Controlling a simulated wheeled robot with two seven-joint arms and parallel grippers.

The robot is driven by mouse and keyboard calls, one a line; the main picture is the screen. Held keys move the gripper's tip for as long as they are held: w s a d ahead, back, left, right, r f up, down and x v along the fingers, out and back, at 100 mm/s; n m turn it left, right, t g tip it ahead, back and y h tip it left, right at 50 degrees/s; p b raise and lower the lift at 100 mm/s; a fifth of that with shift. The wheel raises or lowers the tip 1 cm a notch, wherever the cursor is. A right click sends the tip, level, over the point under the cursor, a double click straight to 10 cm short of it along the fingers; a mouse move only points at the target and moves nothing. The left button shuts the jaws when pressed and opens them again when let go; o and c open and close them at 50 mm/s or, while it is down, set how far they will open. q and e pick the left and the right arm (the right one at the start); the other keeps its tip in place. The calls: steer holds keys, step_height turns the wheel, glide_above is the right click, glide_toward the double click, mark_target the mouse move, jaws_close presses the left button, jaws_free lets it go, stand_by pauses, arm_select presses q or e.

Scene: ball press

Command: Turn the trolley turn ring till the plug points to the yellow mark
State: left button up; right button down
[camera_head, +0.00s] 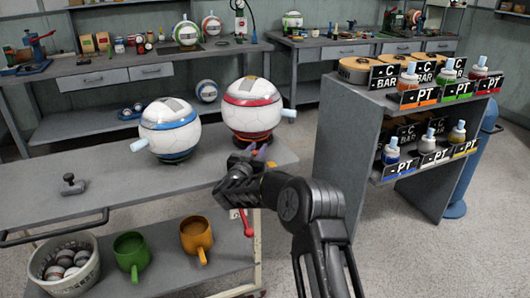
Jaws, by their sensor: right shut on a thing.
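The ball with a red band (252,108) sits on the trolley top (85,218) near its right end. Its pale blue plug (289,113) points right. Under this ball is a dark red turn ring (238,140), partly hidden by my arm. My right gripper (257,154) reaches in from the lower right and is shut at the ring's near side. The exact grip is small and partly covered. A second ball with a blue band (170,128) sits to the left, its plug (139,146) pointing left. My left gripper is not in view.
A small dark handled tool (73,184) lies on the trolley's left. The lower shelf holds a basket of balls (64,265), a green mug (131,256) and an orange mug (197,237). A grey shelf rack (345,150) with bottles stands close to the right.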

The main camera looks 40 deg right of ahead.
steer(key=shift+w+a+m+g+h, duration=0.2)
steer(key=shift+a+m+g+h, duration=0.2)
steer(key=shift+g, duration=0.1)
steer(key=c, duration=1.2)
jaws_free()
steer(key=shift+v, duration=3.9)
steer(key=shift+c, duration=0.2)
